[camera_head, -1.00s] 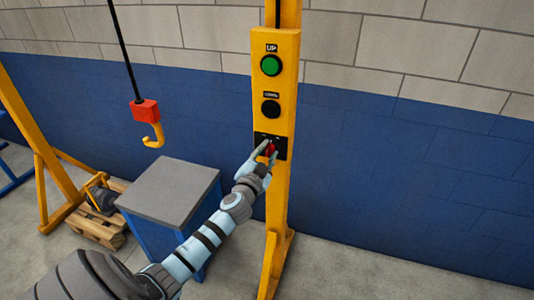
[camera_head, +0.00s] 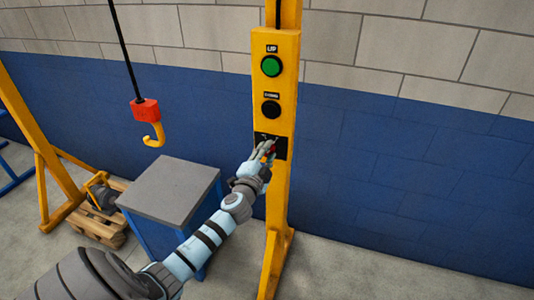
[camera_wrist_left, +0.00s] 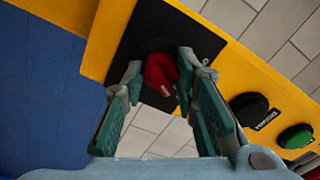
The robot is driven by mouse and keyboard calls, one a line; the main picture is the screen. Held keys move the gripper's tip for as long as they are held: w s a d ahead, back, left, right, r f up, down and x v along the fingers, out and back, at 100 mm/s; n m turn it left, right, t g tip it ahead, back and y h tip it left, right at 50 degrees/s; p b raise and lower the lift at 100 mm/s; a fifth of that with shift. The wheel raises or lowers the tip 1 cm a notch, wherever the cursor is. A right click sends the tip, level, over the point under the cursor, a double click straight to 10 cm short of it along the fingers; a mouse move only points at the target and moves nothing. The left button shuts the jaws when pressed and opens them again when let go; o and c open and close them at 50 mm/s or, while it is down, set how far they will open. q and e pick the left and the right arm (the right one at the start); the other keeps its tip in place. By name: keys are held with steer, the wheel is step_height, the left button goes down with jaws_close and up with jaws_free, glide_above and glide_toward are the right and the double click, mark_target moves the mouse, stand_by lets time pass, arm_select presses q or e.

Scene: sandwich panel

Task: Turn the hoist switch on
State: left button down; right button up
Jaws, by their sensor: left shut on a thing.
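The yellow control panel (camera_head: 272,82) stands upright on a yellow post. On its lower part is a black plate (camera_head: 281,154) with the red rotary switch (camera_wrist_left: 160,73). My left gripper (camera_head: 266,149) is at this switch, its two fingers shut around the red knob, one on each side. The fingers hide most of the knob in the head view. In the left wrist view the knob sits between the fingertips and looks tilted relative to the panel. My right gripper is not in view.
Above the switch are a black button (camera_head: 271,109) and a green UP button (camera_head: 271,66). A red and yellow hook (camera_head: 147,113) hangs left. A grey-topped blue cabinet (camera_head: 172,187) stands below my arm. A pallet (camera_head: 97,229) lies far left. The wall right of the post is clear.

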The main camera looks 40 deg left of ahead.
arm_select(q)
steer(key=c, duration=1.3)
jaws_free()
steer(key=v, duration=1.2)
steer(key=shift+w, duration=0.1)
